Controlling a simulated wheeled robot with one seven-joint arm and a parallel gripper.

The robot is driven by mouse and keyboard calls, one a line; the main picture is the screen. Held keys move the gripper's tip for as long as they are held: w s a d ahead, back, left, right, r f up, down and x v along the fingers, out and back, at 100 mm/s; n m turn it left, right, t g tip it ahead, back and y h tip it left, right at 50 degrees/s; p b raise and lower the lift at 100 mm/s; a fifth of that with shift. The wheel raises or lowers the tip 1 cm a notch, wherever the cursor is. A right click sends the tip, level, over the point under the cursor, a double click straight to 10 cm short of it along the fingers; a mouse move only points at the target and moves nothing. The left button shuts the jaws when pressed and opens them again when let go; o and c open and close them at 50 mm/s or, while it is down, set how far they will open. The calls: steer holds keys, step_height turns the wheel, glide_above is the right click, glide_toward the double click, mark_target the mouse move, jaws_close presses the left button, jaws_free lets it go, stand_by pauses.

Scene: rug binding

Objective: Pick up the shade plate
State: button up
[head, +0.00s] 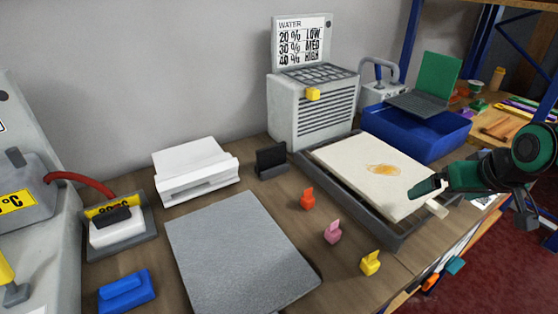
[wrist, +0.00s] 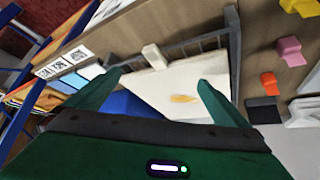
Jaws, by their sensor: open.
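No label marks a shade plate, so I cannot tell for certain which thing it is. A cream board (head: 370,172) with a yellow-orange stain lies flat in a dark grey tray (head: 400,240), and a pale tab (head: 437,208) sticks out at its right end. The cream board also shows in the wrist view (wrist: 170,80), with the tab (wrist: 152,54) at its far end. My green gripper (head: 424,187) is over the board's right part in the head view. In the wrist view its fingers (wrist: 158,78) are apart, with nothing held between them.
A grey flat slab (head: 240,250) lies left of the tray. Orange (head: 307,198), pink (head: 332,231) and yellow (head: 370,263) pegs stand between them. A blue bin (head: 430,135) with an upright green panel (head: 437,78) is behind. A grey vented box (head: 315,105) stands at the wall.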

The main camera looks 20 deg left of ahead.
mark_target(273, 150)
steer(key=w+a+n+y, duration=0.1)
steer(key=w+a, duration=0.1)
steer(key=a, duration=0.4)
steer(key=w+a+n+t+y, duration=0.1)
steer(key=w+a, duration=0.1)
steer(key=a, duration=0.5)
steer(key=w+a+f+n+y, duration=0.1)
steer(key=w+a+n+y, duration=0.1)
steer(key=a, duration=0.5)
steer(key=shift+t, duration=0.3)
steer(key=a+n+y, duration=0.1)
steer(key=a, duration=0.5)
steer(key=a+f+n+y, duration=0.1)
steer(key=a+y, duration=0.1)
steer(key=a, duration=0.5)
steer(key=w+a+f+y, duration=0.1)
steer(key=a, duration=0.6)
steer(key=shift+a+n, duration=0.2)
steer(key=shift+n, duration=0.2)
steer(key=shift+w+r+x, duration=0.1)
steer(key=shift+r+x, duration=0.1)
steer(key=shift+x, duration=1.4)
steer(key=shift+w+r+x, duration=0.1)
steer(key=shift+r+x, duration=0.1)
steer(key=shift+x, duration=1.35)
steer(key=shift+t+y, duration=0.3)
steer(key=c, duration=1.2)
steer(key=shift+r, duration=0.1)
